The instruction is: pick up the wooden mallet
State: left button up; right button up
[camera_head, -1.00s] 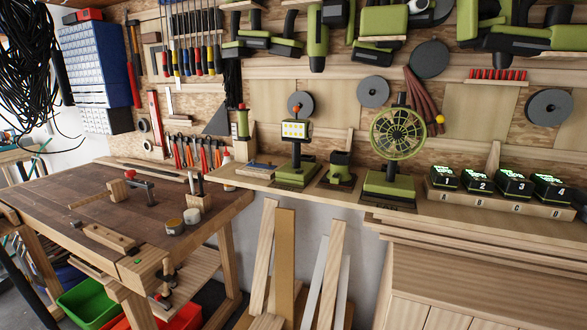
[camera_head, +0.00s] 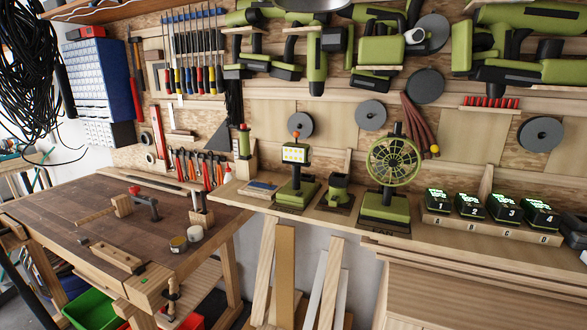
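The wooden mallet (camera_head: 122,206) lies on the dark top of the wooden workbench (camera_head: 60,207) at the left of the head view. Its blocky pale head is to the right, and its handle reaches left and slightly toward the front edge. Behind the head is a red and dark tool (camera_head: 143,203), close to it; I cannot tell if they touch. Neither of my grippers is in view.
A shelf with a green fan (camera_head: 393,165) runs right. The bench's left part is mostly clear.

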aim_at(121, 204)
jog(key=u, duration=1.3)
